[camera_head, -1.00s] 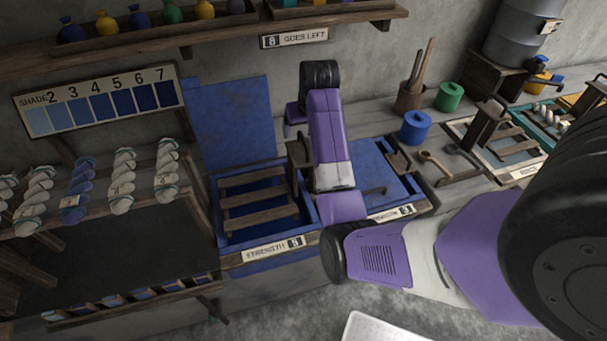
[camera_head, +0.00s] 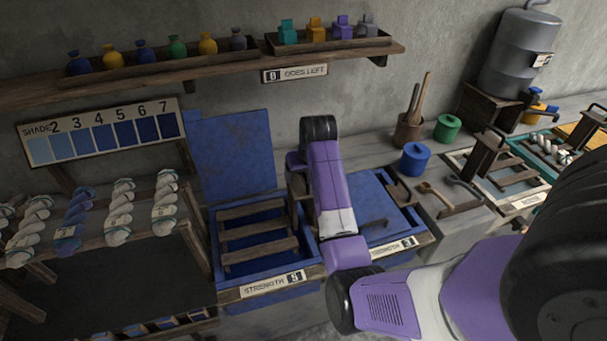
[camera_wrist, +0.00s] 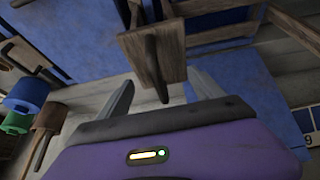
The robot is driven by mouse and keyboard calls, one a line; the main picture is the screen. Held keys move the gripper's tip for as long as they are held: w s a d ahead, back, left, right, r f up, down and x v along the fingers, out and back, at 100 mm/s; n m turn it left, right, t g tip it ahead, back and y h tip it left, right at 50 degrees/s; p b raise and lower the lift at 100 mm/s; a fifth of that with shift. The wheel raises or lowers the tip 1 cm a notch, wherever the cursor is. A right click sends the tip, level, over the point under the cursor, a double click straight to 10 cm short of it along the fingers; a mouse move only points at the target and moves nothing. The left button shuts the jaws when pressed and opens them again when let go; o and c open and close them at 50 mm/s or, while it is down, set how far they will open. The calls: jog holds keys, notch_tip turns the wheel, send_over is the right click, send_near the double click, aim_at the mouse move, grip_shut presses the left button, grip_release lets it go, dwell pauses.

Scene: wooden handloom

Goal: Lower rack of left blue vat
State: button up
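The left blue vat (camera_head: 224,277) stands open, its blue lid (camera_head: 232,155) raised against the wall. Its wooden slatted rack (camera_head: 258,247) sits in the opening, with an upright wooden post at its right side, partly hidden by my arm. I cannot tell exactly how deep the rack sits. In the wrist view a wooden block with a narrow handle (camera_wrist: 152,55) faces my gripper (camera_wrist: 160,82). The two grey fingers are spread apart, on either side of the handle, with gaps visible. In the head view my gripper is mostly hidden behind my purple wrist.
The right blue vat (camera_head: 409,249) has its lid down, close beside my arm. Skeins hang on a rack (camera_head: 120,225) at left. A blue pot (camera_head: 415,160) and a green pot (camera_head: 448,128) stand at right. A shelf (camera_head: 200,72) with bottles runs above.

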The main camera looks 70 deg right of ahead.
grip_shut()
jog(key=shift+s+f+b, duration=0.1)
jog(key=shift+f+b, duration=4.55)
jog(key=shift+f, duration=4.6)
jog(key=shift+o, duration=2.3)
grip_release()
jog(key=shift+r, duration=0.1)
notch_tip(320, 180, up, 7)
jog(key=p, duration=0.7)
